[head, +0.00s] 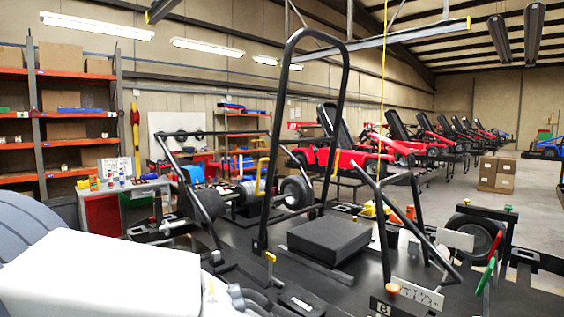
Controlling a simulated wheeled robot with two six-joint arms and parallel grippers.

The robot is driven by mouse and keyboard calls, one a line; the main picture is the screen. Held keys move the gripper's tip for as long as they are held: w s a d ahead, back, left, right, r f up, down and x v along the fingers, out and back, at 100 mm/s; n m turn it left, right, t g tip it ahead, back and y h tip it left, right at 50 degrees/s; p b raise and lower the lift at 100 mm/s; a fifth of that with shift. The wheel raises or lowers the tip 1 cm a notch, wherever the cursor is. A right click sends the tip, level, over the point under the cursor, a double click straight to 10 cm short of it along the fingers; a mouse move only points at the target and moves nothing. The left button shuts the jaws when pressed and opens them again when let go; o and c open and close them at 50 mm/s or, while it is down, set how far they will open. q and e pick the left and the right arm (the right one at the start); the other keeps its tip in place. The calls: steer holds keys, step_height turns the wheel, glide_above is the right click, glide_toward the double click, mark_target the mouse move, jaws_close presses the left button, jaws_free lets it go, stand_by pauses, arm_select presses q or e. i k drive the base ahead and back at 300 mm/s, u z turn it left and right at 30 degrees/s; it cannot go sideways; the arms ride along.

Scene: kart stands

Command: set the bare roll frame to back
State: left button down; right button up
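The tall black tube hoop (343,105), which looks like the bare roll frame, stands upright in the middle of the head view with a slight lean to the right. Its near foot (260,245) meets the dark deck by a yellow-topped pin (271,257). Its far leg comes down behind a black padded block (328,238). A large white link of my arm fills the lower left. I see neither gripper; nothing of mine touches the hoop.
A plate marked B (381,308) and a small lettered sign (418,295) are at the front right. A wheel (478,232) and a green-tipped lever (487,275) stand at the right. Orange shelves (60,142), red karts (330,158) and cartons (496,174) are behind. Open floor lies far right.

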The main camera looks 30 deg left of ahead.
mark_target(290, 46)
steer(key=u, duration=0.35)
steer(key=i, duration=0.15)
steer(key=u, duration=2.4)
steer(key=i, duration=2.55)
steer(key=z, duration=2.7)
steer(key=i, duration=0.1)
steer(key=z, duration=0.55)
